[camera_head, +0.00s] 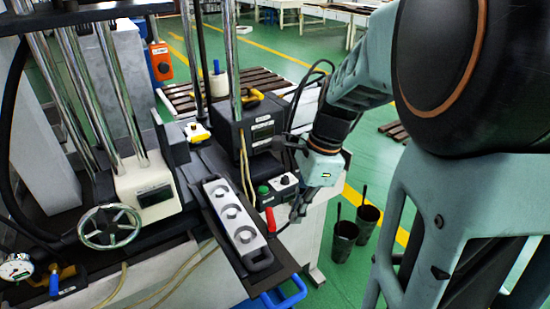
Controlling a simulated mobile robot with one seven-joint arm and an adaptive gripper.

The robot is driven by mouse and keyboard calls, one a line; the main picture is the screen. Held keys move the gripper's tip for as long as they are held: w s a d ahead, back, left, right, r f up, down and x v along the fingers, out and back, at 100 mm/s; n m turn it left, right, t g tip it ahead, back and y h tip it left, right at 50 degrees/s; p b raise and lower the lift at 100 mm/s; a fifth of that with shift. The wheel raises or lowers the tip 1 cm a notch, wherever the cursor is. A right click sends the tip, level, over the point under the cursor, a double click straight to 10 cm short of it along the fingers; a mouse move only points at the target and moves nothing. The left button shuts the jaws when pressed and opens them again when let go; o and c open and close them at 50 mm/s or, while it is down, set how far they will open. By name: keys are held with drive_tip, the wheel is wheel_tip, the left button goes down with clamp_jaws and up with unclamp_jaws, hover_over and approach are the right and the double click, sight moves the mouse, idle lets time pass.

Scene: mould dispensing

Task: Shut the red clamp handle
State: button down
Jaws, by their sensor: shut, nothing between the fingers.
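The red clamp handle (270,220) stands up beside the right edge of the mould, near its front end. The mould (248,249) is a pale metal block with three round cavities, lying on a dark plate (284,268). My gripper (296,216) points down just right of the red handle, with its fingers together and empty. It appears close to the handle but apart from it; exact depth is hard to tell. The base of the handle is small and partly dark, so its joint is unclear.
A control box with a green button (263,190) and black knob (286,180) sits just behind my gripper. A handwheel (110,227) and steel columns stand left. Two dark buckets (345,240) stand on the floor at right. A blue handle (289,297) is below the plate.

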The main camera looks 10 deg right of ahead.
sight(271, 228)
drive_tip(key=shift+w+a+f, duration=0.1)
drive_tip(key=shift+a+f, duration=0.05)
drive_tip(key=shift+a, duration=1.25)
